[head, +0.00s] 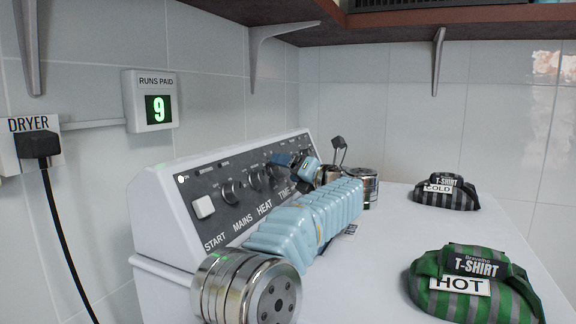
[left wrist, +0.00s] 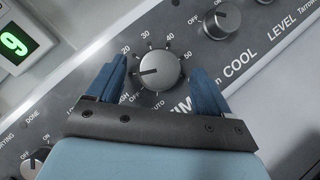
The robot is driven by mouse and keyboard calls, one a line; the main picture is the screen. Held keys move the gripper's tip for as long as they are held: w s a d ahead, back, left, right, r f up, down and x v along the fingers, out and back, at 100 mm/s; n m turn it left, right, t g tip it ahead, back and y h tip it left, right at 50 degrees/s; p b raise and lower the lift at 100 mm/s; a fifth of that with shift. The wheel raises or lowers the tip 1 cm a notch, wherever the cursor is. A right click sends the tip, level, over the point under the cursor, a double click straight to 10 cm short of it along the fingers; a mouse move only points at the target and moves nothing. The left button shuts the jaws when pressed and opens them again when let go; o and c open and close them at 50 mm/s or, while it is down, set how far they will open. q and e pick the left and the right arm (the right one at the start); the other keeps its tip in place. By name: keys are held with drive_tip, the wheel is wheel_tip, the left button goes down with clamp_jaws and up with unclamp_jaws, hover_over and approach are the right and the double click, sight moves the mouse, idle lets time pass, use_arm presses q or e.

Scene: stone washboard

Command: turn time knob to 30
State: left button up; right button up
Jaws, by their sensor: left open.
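The time knob (left wrist: 158,70) is a round grey dial on the dark panel, seen in the left wrist view. My left gripper (left wrist: 158,66) is open, with one blue finger on each side of the knob and gaps visible between fingers and knob. In the head view my left gripper (head: 297,163) is at the control panel (head: 217,175). My right gripper is not in view.
Other knobs stand close by: the mains knob (head: 230,192) and, in the left wrist view, a cool knob (left wrist: 222,19). A white start button (head: 203,207) is at the panel's left. A green striped shirt bundle (head: 440,297) and a dark striped one (head: 450,201) lie on the white top.

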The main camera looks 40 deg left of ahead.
use_arm(q)
drive_tip(key=shift+a, duration=0.45)
drive_tip(key=shift+c, duration=0.5)
drive_tip(key=c, duration=0.9)
drive_tip(key=shift+c, duration=0.2)
drive_tip(key=shift+m+t, duration=0.3)
drive_tip(key=shift+m, duration=0.1)
drive_tip(key=shift+s+r+m+t+h, duration=0.1)
drive_tip(key=shift+m+t+h, duration=0.45)
drive_tip(key=shift+m+h, duration=0.8)
drive_tip(key=shift+r+m+t+h, duration=0.1)
drive_tip(key=shift+m+t+h, duration=0.5)
drive_tip(key=shift+m, duration=1.45)
